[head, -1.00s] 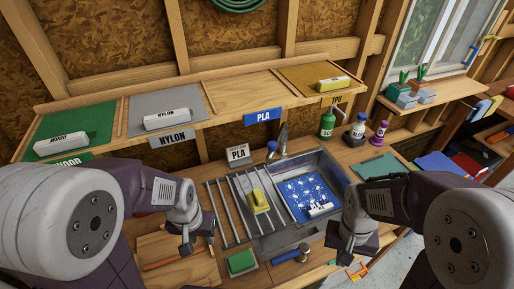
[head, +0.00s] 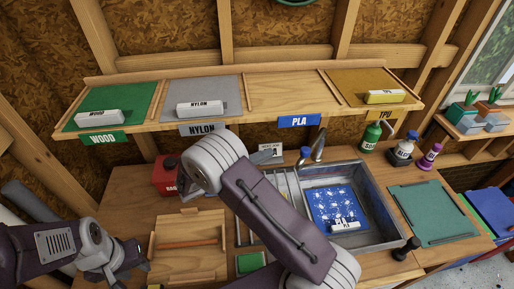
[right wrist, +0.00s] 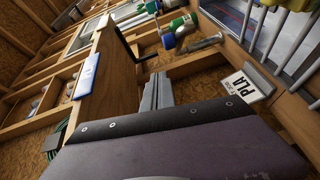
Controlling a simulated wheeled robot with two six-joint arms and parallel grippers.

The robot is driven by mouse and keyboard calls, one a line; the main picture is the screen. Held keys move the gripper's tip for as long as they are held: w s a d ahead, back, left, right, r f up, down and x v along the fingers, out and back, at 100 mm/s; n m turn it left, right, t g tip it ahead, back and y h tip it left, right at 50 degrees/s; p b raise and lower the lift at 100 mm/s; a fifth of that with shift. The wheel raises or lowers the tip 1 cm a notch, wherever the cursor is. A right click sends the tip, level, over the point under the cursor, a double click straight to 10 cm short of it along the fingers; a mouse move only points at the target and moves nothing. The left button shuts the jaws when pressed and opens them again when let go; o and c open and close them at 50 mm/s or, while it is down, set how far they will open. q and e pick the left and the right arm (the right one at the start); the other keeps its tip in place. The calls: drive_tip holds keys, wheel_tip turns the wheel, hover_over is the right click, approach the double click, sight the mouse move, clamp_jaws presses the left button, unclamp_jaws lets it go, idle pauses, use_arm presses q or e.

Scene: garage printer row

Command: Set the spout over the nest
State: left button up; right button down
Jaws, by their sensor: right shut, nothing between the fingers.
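The metal spout (head: 318,145) rises at the back rim of the sink (head: 372,205); it also shows in the right wrist view (right wrist: 203,45). In the sink lies a blue patterned mat (head: 332,198) with a white PLA block (head: 345,226) on it. I cannot tell which thing is the nest. My right gripper (head: 262,157) is raised left of the spout, by the PLA card (head: 272,147). In the right wrist view its fingers (right wrist: 157,92) are shut and empty, apart from the spout. My left gripper (head: 118,275) hangs low over the bench's left; its fingers are unclear.
A shelf (head: 275,95) with labelled blocks runs above the sink. A green bottle (head: 371,136), a dark bottle (head: 402,152) and a purple one (head: 430,156) stand right of the spout. My right arm hides much of the drying rack (head: 288,190).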

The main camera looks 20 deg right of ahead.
drive_tip(key=a+f+n+t, duration=0.1)
drive_tip(key=a+f+n, duration=0.1)
drive_tip(key=a+f, duration=0.1)
drive_tip(key=shift+s+a+f+t, duration=0.1)
drive_tip(key=shift+s+t, duration=0.05)
drive_tip(key=shift+t, duration=0.25)
drive_tip(key=s+p+x, duration=0.1)
drive_tip(key=p+x, duration=0.2)
drive_tip(key=x, duration=0.3)
drive_tip(key=s+p+x, duration=0.2)
drive_tip(key=p+x, duration=0.1)
drive_tip(key=x, duration=0.4)
drive_tip(key=shift+d, duration=0.25)
